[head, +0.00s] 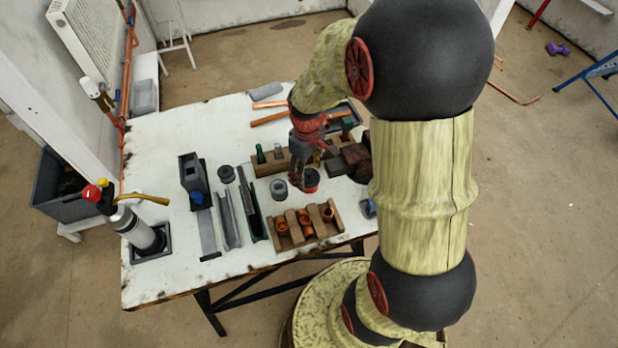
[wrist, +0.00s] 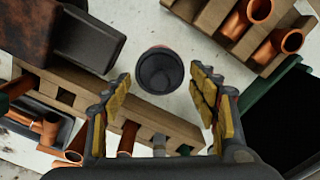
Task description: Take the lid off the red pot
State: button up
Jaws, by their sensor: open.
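The red pot (head: 311,182) stands on the white workbench (head: 150,180), partly hidden by my gripper in the head view. In the wrist view its dark grey round lid (wrist: 159,70) faces the camera, with a recessed top and a thin reddish edge beside it. My gripper (head: 301,178) is over the pot, pointing down. In the wrist view it is open, with its yellow-padded fingers (wrist: 204,95) to the left and right, and nothing between them is gripped. The lid lies ahead of the fingers, apart from them as far as I can tell.
A grey pot (head: 279,188) stands close left of the red pot. Dark blocks (head: 352,160) lie to the right. The bench's left back area is clear.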

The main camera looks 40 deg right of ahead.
jog(key=shift+c, duration=0.2)
jog(key=c, duration=0.6)
jog(key=shift+o, duration=0.2)
jog(key=shift+r, duration=0.15)
